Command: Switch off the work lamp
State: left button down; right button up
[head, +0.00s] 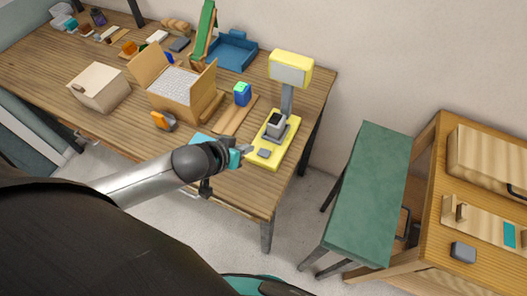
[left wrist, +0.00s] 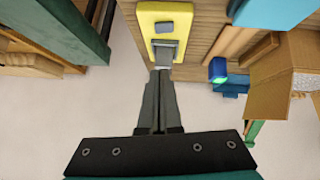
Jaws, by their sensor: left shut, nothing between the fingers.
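The work lamp (head: 287,99) stands near the right end of the wooden table. It has a yellow head with a pale panel, a grey post and a yellow base. I cannot tell whether it is lit. On its base are a small grey pad and a grey-and-white block that looks like a switch (head: 275,124). My left gripper (head: 248,150) is shut and empty, just left of the base's near end. In the left wrist view its fingertips (left wrist: 161,72) overlap the edge of the yellow base (left wrist: 146,22); contact is unclear. My right gripper is out of view.
A green-topped stool (head: 370,185) and a wooden cabinet (head: 475,200) are at right. A floor gap separates table and stool.

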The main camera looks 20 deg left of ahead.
pick_arm(q)
jog(key=b, duration=0.2)
send_over(268, 152)
jog(key=s+a, duration=0.1)
jog(key=s, duration=0.1)
notch_tip(268, 152, down, 7)
jog(key=shift+s+f, duration=0.1)
jog(key=shift+s, duration=0.05)
notch_tip(268, 152, down, 2)
jog(key=shift+d+f, duration=0.1)
jog(key=shift+d, duration=0.05)
jog(key=shift+d+f, duration=0.1)
jog(key=shift+f, duration=0.7)
jog(key=shift+d+f+y, duration=0.25)
jog(key=shift+y, duration=0.15)
jog(key=shift+s+a, duration=0.1)
jog(key=shift+a, duration=0.15)
